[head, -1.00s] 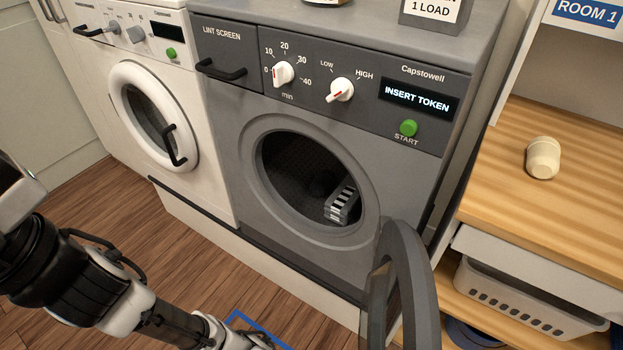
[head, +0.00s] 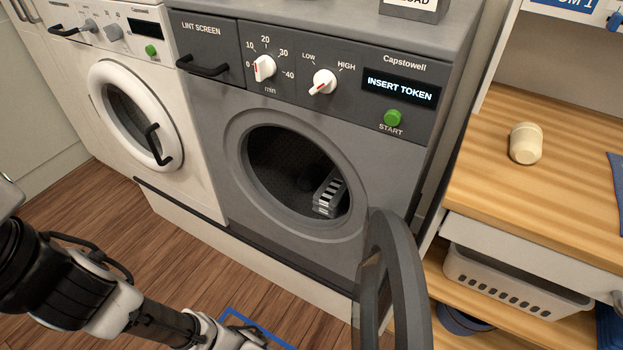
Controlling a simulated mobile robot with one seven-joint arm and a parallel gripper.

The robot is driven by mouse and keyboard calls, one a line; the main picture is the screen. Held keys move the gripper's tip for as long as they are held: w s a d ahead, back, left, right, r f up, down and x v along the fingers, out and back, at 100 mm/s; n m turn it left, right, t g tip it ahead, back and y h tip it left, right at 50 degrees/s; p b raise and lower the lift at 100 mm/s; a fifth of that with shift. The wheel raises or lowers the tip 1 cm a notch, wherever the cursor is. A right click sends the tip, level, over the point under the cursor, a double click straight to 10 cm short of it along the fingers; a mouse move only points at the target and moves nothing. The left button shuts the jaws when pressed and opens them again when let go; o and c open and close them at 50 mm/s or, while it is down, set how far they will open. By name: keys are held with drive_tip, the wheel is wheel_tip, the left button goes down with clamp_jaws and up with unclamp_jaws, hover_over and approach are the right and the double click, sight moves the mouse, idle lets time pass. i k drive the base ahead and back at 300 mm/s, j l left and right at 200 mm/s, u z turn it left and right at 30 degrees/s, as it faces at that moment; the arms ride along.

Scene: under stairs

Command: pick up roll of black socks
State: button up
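The dryer's round door (head: 398,280) is swung open toward the lower right. My arm reaches in from the lower left, low in front of the machines. My gripper's fingers are outside the picture, below the bottom edge.
A white washer (head: 135,110) with a shut round door stands left of the dryer. Blue tape (head: 235,318) marks the wooden floor. The open dryer door stands out into the room.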

sight(313, 173)
drive_tip(key=i+j, duration=0.15)
drive_tip(key=j, duration=0.25)
drive_tip(key=i+j, duration=0.1)
drive_tip(key=j, duration=0.3)
drive_tip(key=i+j, duration=0.15)
drive_tip(key=j, duration=0.2)
drive_tip(key=i+j, duration=0.15)
drive_tip(key=j, duration=0.25)
drive_tip(key=i+j, duration=0.1)
drive_tip(key=j, duration=0.3)
drive_tip(key=i+j+z, duration=0.1)
drive_tip(key=j+z, duration=0.45)
drive_tip(key=j, duration=0.15)
drive_tip(key=l+z, duration=0.15)
drive_tip(key=z, duration=0.75)
drive_tip(key=j+z, duration=0.15)
drive_tip(key=i+j, duration=0.2)
drive_tip(key=i, duration=0.15)
drive_tip(key=i+j+z, duration=0.1)
drive_tip(key=i, duration=0.25)
drive_tip(key=j, duration=0.1)
